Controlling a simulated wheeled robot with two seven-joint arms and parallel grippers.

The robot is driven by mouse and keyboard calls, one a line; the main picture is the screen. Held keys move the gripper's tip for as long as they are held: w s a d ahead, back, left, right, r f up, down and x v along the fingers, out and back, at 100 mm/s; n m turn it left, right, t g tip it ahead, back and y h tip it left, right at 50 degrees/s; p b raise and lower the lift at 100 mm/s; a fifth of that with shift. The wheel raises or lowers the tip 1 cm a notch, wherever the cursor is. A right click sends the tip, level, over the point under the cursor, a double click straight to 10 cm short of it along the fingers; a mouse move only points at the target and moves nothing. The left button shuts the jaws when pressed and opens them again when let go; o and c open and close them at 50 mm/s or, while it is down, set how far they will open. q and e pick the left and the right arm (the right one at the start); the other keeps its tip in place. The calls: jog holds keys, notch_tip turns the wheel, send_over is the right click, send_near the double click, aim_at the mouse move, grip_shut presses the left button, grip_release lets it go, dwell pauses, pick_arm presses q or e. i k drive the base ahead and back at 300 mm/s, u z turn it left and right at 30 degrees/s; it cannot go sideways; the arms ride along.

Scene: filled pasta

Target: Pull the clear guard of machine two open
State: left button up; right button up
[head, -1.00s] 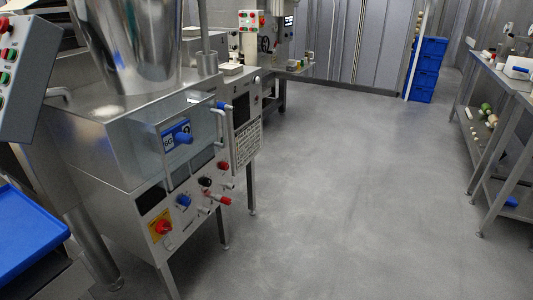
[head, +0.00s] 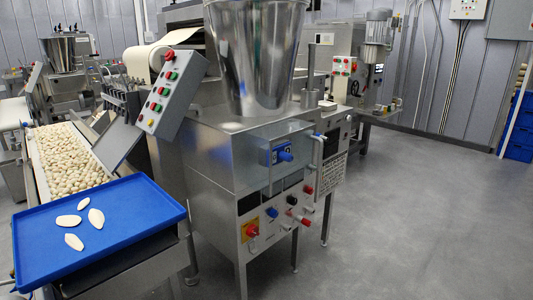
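The steel machine (head: 210,155) with a large hopper (head: 256,60) stands in the middle of the head view. A clear guard (head: 297,142) sits on its upper front, over a blue knob (head: 285,156) and a small blue label. The guard appears closed. I cannot read a machine number for certain. Neither of my grippers is in view.
A blue tray (head: 130,237) with several pale pieces is at the lower left, beside a conveyor of pasta (head: 62,160). A tilted button panel (head: 171,95) juts out left of the hopper. Grey floor (head: 410,220) is clear to the right. Blue crates (head: 520,125) stand at the far right.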

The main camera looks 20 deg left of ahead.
aim_at(314, 138)
jog(key=u, duration=0.75)
jog(key=i, duration=0.8)
jog(key=u, duration=0.35)
